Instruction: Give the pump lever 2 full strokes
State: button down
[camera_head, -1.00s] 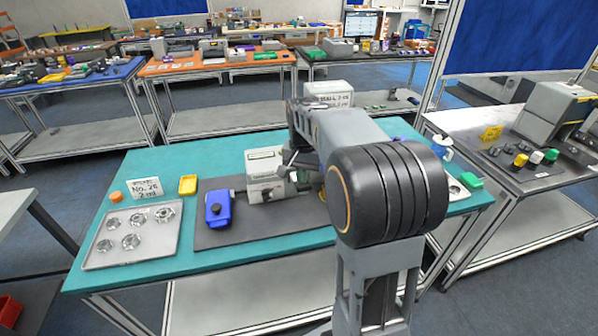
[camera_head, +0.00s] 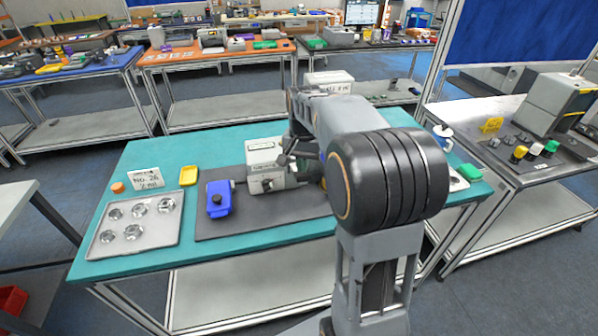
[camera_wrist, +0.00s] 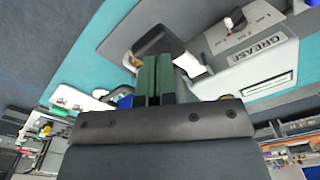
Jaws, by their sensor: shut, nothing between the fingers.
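The pump is a pale grey box (camera_head: 262,170) on the dark mat, left of my arm in the head view. In the wrist view its white housing (camera_wrist: 262,62) reads "GREASE", and a panel with a small dark switch or knob shows beside it. My gripper (camera_wrist: 158,62) has green fingers, shut together and empty, close beside the pump. A pale piece (camera_wrist: 190,65) shows just right of the fingertips; I cannot tell whether it is the lever or whether the fingers touch it. In the head view my arm hides the fingertips and the pump's right side.
A blue container with a dark knob (camera_head: 219,199) stands left of the pump. The mat's front left (camera_head: 245,222) is clear.

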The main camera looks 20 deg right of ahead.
aim_at(303, 184)
notch_tip(303, 184, down, 8)
jog(key=b, duration=0.4)
jog(key=shift+r+b, duration=0.25)
jog(key=shift+b, duration=0.15)
notch_tip(303, 184, up, 8)
jog(key=p, duration=0.7)
jog(key=shift+r, duration=0.2)
jog(key=shift+r, duration=0.1)
notch_tip(303, 184, up, 4)
jog(key=p, duration=0.3)
jog(key=shift+p, duration=0.3)
dwell(0.3)
